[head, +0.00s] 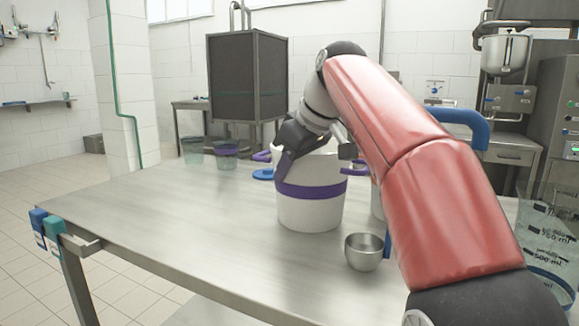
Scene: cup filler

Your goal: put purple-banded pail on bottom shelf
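The purple-banded pail (311,213) stands upright on the steel table (170,215). It is white, with a purple band and purple side handles. My gripper (300,157) is at the pail's rim, with a dark finger overlapping its upper left side. The other finger is partly hidden, and I cannot tell whether the fingers are closed on the rim. A pale surface below the table's front edge, perhaps the bottom shelf (205,313), shows only in a small part.
A small metal bowl (363,252) stands just right of the pail. Clear measuring cups stand at the table's far left edge (225,154) and at the right (548,250). A blue-handled object is mostly hidden behind my red arm. The table's left half is clear.

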